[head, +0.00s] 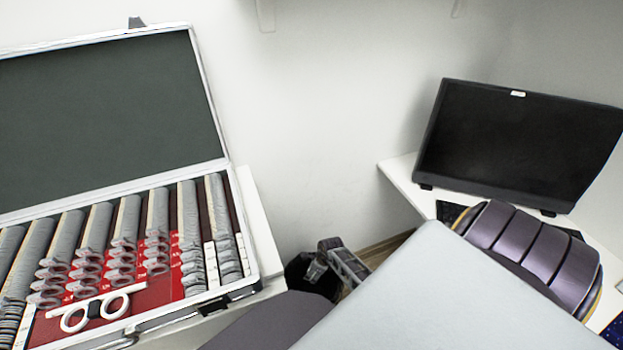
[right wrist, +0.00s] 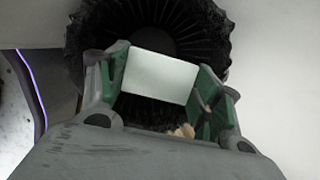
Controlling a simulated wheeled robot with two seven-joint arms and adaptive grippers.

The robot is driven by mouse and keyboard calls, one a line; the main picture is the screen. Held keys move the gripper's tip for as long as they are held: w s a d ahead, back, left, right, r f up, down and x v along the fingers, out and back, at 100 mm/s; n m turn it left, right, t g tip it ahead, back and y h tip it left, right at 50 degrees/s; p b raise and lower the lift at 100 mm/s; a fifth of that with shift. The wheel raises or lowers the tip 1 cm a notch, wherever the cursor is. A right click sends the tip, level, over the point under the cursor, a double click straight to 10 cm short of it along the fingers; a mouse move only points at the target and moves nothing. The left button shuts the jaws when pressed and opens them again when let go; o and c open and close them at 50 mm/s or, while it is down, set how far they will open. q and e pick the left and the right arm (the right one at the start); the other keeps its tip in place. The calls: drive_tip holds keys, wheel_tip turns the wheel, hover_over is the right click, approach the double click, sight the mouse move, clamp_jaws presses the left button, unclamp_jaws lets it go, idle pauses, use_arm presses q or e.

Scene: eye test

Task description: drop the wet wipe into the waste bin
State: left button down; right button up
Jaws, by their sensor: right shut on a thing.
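The wet wipe (right wrist: 160,77) is a flat white rectangle in the right wrist view. My right gripper (right wrist: 163,84) is shut on it, with a green-padded finger at each side. The waste bin (right wrist: 205,28) is black with a ribbed, pleated inside, and lies behind and below the wipe. In the head view, my right gripper (head: 330,262) is low in the middle, over the dark bin (head: 296,272), which is partly hidden by my arm. The wipe cannot be made out there. My left gripper is in neither view.
An open lens case (head: 170,290) with several rows of lenses and a white trial frame (head: 95,308) stands at the left. A black monitor (head: 515,145) stands on a white desk (head: 402,180) at the right. A small beige thing (right wrist: 184,131) shows near the bin's inside.

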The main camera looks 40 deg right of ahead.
drive_tip(key=shift+s+d+f, duration=0.25)
drive_tip(key=shift+s+f, duration=0.1)
drive_tip(key=shift+f, duration=0.05)
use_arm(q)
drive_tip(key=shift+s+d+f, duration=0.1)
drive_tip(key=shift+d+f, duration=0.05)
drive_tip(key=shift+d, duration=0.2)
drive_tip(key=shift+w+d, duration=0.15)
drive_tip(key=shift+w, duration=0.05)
use_arm(e)
drive_tip(key=shift+f, duration=0.1)
drive_tip(key=shift+f+b, duration=0.2)
drive_tip(key=shift+b, duration=0.2)
drive_tip(key=shift+f+b, duration=1.05)
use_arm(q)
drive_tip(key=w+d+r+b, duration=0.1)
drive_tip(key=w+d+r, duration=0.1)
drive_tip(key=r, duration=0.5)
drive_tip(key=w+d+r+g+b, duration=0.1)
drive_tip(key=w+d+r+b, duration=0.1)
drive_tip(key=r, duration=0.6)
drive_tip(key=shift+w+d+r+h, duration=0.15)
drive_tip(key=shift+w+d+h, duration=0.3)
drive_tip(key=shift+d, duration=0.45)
use_arm(e)
wheel_tip(320, 180, down, 3)
drive_tip(key=shift+f, duration=0.1)
